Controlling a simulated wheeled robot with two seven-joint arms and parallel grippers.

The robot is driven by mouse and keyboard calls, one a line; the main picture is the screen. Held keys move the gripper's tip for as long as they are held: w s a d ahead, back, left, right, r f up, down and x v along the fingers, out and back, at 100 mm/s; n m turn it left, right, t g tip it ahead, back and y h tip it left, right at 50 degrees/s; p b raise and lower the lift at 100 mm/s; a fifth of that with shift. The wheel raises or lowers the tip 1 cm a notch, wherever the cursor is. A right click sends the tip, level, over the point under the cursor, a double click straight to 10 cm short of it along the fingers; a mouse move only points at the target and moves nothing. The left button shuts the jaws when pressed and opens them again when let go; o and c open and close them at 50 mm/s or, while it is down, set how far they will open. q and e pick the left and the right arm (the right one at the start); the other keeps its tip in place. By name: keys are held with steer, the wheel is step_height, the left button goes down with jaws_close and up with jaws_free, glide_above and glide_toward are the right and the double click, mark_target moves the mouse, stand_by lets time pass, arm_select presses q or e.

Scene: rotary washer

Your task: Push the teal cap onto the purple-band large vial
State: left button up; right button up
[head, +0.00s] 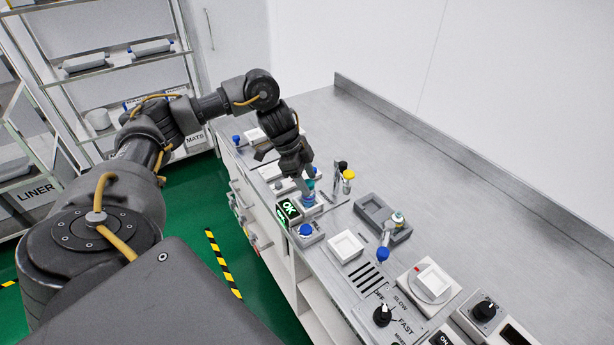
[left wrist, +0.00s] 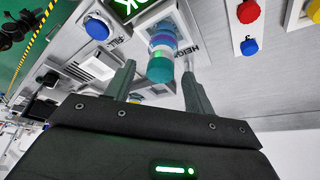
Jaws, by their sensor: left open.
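The teal cap (left wrist: 160,69) sits at the top end of the purple-band large vial (left wrist: 163,38) in the left wrist view. I cannot tell how far down the cap sits. In the head view the cap (head: 309,184) and vial (head: 308,197) show just below my left gripper (head: 302,172), in a white station beside a lit OK display (head: 290,208). My left gripper is open, with one finger on each side of the cap in the left wrist view (left wrist: 160,70); gaps show on both sides. My right gripper is not in view.
Vials with yellow and dark caps (head: 347,178) stand just right of the gripper. A grey block (head: 372,209) and a white tray (head: 346,246) lie nearer. The bench's right side (head: 450,185) is clear.

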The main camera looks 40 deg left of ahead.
arm_select(q)
steer(key=shift+a+r, duration=0.15)
steer(key=shift+r, duration=0.15)
steer(key=p+v, duration=0.2)
steer(key=v, duration=0.8)
steer(key=shift+s, duration=0.1)
